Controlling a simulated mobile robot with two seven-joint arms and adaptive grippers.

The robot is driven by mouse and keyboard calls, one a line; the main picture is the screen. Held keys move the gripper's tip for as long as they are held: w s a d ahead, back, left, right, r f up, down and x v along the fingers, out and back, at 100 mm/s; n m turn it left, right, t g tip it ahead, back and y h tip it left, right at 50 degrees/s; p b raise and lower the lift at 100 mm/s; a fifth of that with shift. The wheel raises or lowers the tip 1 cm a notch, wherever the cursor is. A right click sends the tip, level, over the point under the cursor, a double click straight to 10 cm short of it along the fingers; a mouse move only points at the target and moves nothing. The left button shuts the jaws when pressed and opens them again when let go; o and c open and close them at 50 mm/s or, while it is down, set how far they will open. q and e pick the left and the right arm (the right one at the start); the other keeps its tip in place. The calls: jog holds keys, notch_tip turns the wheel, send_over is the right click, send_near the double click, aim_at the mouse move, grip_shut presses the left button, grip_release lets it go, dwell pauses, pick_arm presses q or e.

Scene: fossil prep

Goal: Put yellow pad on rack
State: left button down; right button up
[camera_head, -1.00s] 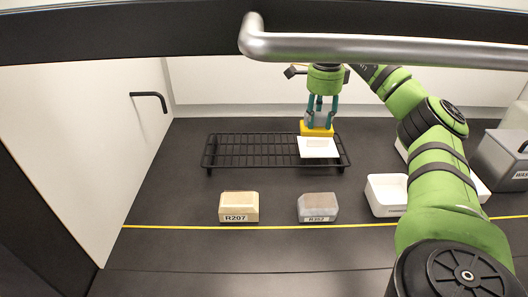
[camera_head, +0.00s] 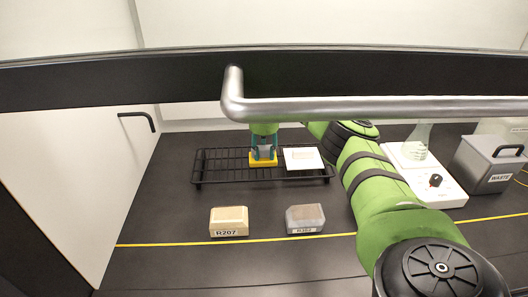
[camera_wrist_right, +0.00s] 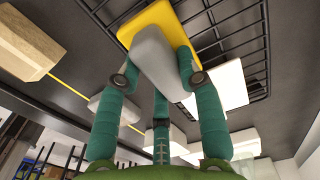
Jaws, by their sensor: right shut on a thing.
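The yellow pad (camera_head: 263,162) has a grey block-like top, which shows large in the right wrist view (camera_wrist_right: 158,58). My right gripper (camera_head: 264,150) is shut on this grey top, with the yellow face (camera_wrist_right: 148,22) on the side away from the palm. The black wire rack (camera_head: 215,179) lies behind the two blocks. The pad is over the middle of the rack, left of a white card (camera_head: 304,159). I cannot tell whether the pad touches the bars. My left gripper is not in view.
A beige block (camera_head: 229,221) marked R207 and a grey block (camera_head: 305,218) stand in front of the rack. A white hotplate (camera_head: 447,190) with a flask and a grey WASTE box (camera_head: 487,165) are at right. A metal handle bar (camera_head: 380,108) crosses the upper view.

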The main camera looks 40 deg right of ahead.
jog(key=shift+f, duration=0.95)
jog(key=shift+f, duration=0.1)
jog(key=o, duration=1)
